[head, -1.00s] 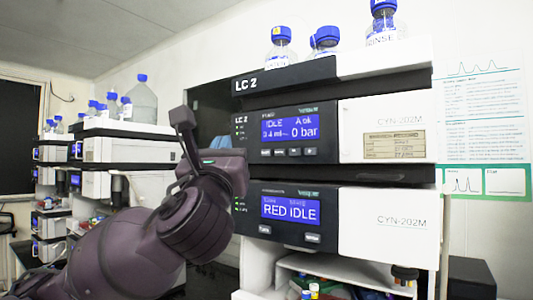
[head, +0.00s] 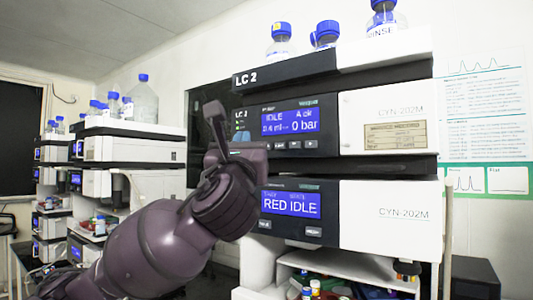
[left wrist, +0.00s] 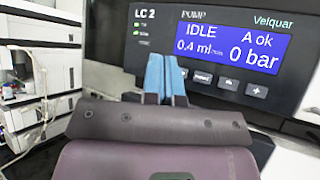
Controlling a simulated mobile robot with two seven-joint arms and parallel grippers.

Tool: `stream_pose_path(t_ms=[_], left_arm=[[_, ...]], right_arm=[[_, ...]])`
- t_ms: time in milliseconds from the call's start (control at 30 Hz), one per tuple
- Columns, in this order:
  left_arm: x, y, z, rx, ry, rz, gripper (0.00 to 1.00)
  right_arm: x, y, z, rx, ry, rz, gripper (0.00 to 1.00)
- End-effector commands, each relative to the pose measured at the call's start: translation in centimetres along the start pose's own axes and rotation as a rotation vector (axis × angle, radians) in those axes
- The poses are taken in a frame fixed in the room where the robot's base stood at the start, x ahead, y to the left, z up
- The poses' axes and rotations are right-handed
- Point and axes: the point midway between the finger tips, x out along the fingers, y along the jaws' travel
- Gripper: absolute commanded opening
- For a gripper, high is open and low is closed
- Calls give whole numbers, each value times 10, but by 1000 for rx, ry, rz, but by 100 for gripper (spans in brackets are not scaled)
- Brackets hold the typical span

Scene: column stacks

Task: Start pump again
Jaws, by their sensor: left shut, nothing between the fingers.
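The pump module (head: 381,128) is the upper unit of the LC 2 stack. Its blue screen (head: 290,121) reads IDLE, A ok, 0.4 ml and 0 bar, and shows larger in the left wrist view (left wrist: 233,42). A row of small dark buttons (left wrist: 231,84) runs below the screen. My left gripper (head: 240,139) is at the panel's lower left in the head view. In the left wrist view its blue fingers (left wrist: 166,73) are together and empty, over the left end of the button row, partly hiding the leftmost button. I cannot tell whether they touch the panel. My right gripper is not in view.
Below is a second module (head: 390,215) whose screen (head: 291,204) reads RED IDLE. Blue-capped bottles (head: 281,47) stand on top of the stack. Another instrument stack (head: 130,150) stands at the left. Small vials (head: 315,287) sit on the lower shelf.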

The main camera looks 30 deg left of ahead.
Motion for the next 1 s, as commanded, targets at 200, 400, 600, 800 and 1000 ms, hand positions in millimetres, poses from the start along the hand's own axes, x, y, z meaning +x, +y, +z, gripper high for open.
stream_pose_path(t_ms=[200,400,600,800,1000], left_arm=[[16,-12,-11,-1,0,0,0],[24,-18,-16,-1,-1,-1,0],[25,-19,-18,0,-2,-1,0],[25,-19,-18,0,-1,-1,0],[25,-19,-18,0,-1,-1,0]], right_arm=[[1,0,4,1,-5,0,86],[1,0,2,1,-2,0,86],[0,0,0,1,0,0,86],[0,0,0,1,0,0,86],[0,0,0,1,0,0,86]])
